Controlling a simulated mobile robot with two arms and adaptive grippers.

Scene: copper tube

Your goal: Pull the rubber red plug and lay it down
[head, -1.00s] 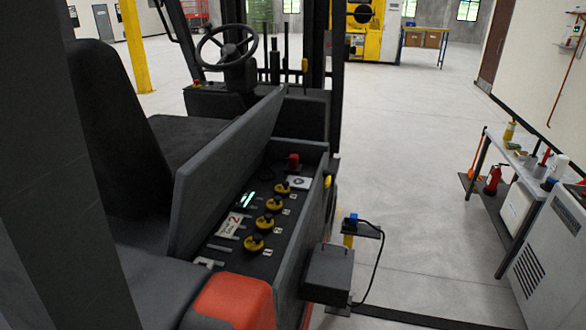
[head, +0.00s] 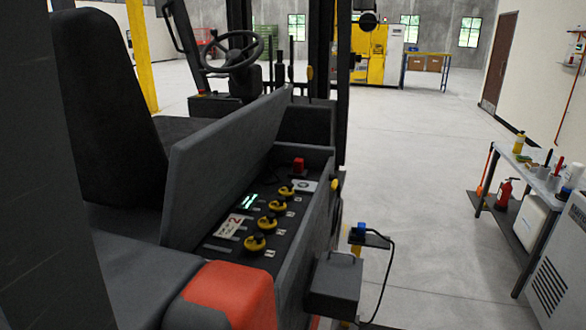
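A small red plug (head: 298,164) stands upright at the far end of the dark panel (head: 225,247) in the open side compartment of a forklift. Several yellow-and-black round caps (head: 278,206) sit in a row on the same panel, nearer than the plug. A white label with a red 2 (head: 232,225) and a small green lit display (head: 249,201) lie to their left. Neither of my grippers shows in the head view.
A raised grey cover (head: 222,165) borders the compartment on the left. A dark box with a handle (head: 335,285) and a small stand with a blue connector and black cable (head: 365,238) are at its right. A workbench (head: 530,172) stands at the right. The floor between is clear.

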